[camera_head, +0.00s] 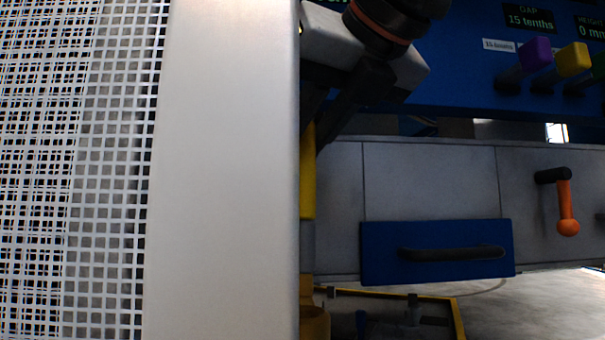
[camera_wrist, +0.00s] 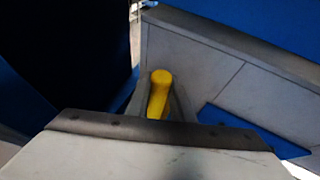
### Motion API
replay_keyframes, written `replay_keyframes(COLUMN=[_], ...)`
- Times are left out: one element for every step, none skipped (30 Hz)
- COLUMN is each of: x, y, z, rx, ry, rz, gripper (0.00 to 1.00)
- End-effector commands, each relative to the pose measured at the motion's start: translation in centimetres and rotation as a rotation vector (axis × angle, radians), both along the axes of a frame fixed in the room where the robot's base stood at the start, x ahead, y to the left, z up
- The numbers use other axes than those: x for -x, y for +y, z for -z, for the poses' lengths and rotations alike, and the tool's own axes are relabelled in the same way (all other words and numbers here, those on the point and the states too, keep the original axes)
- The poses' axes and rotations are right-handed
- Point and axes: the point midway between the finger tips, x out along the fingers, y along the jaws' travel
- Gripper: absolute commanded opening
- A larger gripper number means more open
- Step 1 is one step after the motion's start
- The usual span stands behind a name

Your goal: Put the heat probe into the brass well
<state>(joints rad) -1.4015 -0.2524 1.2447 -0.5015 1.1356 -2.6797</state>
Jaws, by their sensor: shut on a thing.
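My gripper (camera_head: 326,125) points down just right of the pale panel's edge in the head view. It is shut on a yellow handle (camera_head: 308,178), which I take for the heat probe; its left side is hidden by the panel. In the wrist view the yellow handle (camera_wrist: 159,92) sits between the two fingers of my gripper (camera_wrist: 157,104). The probe's lower tip cannot be made out. A brass-coloured round part (camera_head: 314,322), perhaps the brass well, shows at the bottom beside the panel edge, below the handle. Most of it is hidden.
A pale panel (camera_head: 225,170) with white mesh (camera_head: 115,150) blocks the left half of the head view. A blue drawer (camera_head: 437,270) with a black handle, an orange-knobbed crank (camera_head: 566,205) and a blue console with coloured levers (camera_head: 573,60) stand right. A yellow-edged tray (camera_head: 458,318) lies below.

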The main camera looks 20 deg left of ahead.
Motion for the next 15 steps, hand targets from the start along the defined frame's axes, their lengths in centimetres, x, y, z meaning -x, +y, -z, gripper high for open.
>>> replay_keyframes(x=[0.0, 0.0, 0.0, 0.0, 0.0, 0.0, 0.0, 0.0, 0.0, 0.0, 0.0, 0.0, 0.0, 0.0, 0.0], y=[0.0, 0.0, 0.0, -0.1, -0.1, -0.1, -0.1, -0.1, -0.1, -0.1, 0.0, 0.0, -0.1, 0.0, 0.0], z=[0.2, 0.4, 0.7, 1.0, 1.4, 1.9, 2.3, 2.7, 3.2, 3.4, 3.7, 3.9, 4.0, 4.0, 4.0], rx=[0.0, -0.001, -0.001, -0.001, -0.001, 0.0, 0.0, 0.0, 0.001, -0.001, -0.001, -0.001, -0.002, -0.002, -0.002], ry=[0.0, -0.001, 0.0, 0.001, 0.001, 0.0, 0.0, 0.0, 0.001, 0.001, 0.001, 0.001, 0.0, 0.0, 0.0], rz=[0.0, 0.0, 0.0, 0.0, 0.0, -0.001, -0.001, -0.001, 0.0, 0.0, 0.0, 0.0, 0.0, 0.0, 0.0], gripper=[0.0, 0.0, 0.0, 0.0, 0.0, 0.0, 0.0, 0.0, 0.0, 0.0, 0.0, 0.0, 0.0, 0.0, 0.0])
